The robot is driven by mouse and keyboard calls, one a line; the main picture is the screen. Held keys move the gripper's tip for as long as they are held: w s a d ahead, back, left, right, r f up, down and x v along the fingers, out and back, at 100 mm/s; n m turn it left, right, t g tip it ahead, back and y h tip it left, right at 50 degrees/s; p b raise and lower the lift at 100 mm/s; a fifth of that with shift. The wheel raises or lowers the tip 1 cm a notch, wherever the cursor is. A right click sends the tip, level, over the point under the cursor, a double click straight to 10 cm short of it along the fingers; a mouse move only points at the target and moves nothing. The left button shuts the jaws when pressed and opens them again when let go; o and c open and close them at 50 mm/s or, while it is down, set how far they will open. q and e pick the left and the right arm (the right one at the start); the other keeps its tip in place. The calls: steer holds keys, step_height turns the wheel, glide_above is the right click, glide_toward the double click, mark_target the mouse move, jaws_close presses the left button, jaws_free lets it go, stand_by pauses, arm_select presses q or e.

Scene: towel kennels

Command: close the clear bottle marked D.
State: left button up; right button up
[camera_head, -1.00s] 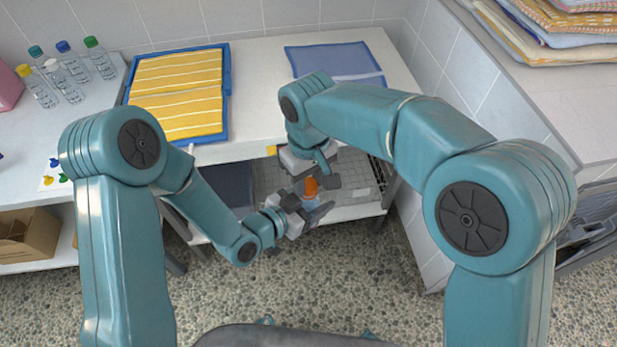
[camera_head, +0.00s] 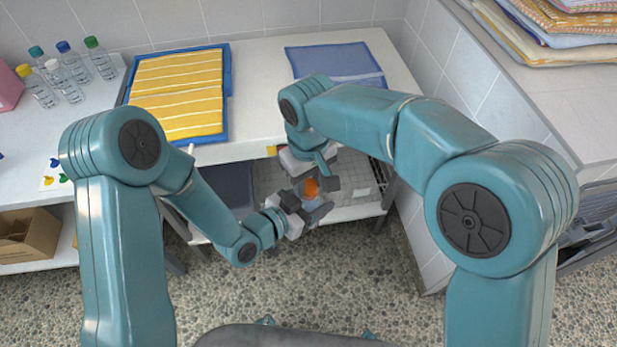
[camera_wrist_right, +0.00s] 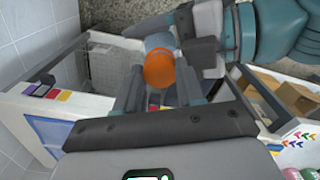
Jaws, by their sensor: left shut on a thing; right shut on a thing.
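An orange cap (camera_head: 311,187) is between the fingers of my right gripper (camera_head: 318,182), which is shut on it. The cap also shows in the right wrist view (camera_wrist_right: 159,70). Directly beyond it there is the pale, clear bottle (camera_wrist_right: 159,41), in line with the cap. My left gripper (camera_head: 308,211) is shut on the bottle from the side and holds it in the air in front of the table. The cap sits at the bottle's mouth, but I cannot tell whether it is seated. The letter D is not visible; the fingers hide most of the bottle.
The white table (camera_head: 262,75) behind carries a blue tray (camera_head: 228,92) with yellow striped towels and a blue cloth (camera_head: 335,60). Several capped bottles (camera_head: 72,70) stand at the left. A wire basket (camera_head: 345,178) is on the shelf below. A tiled wall stands at right.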

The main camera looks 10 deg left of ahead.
steer(key=shift+s+f, duration=0.15)
steer(key=shift+f, duration=0.45)
steer(key=o, duration=0.7)
steer(key=shift+r, duration=0.15)
steer(key=shift+r, duration=2.05)
steer(key=c, duration=0.6)
steer(key=shift+o, duration=0.2)
steer(key=shift+f, duration=0.35)
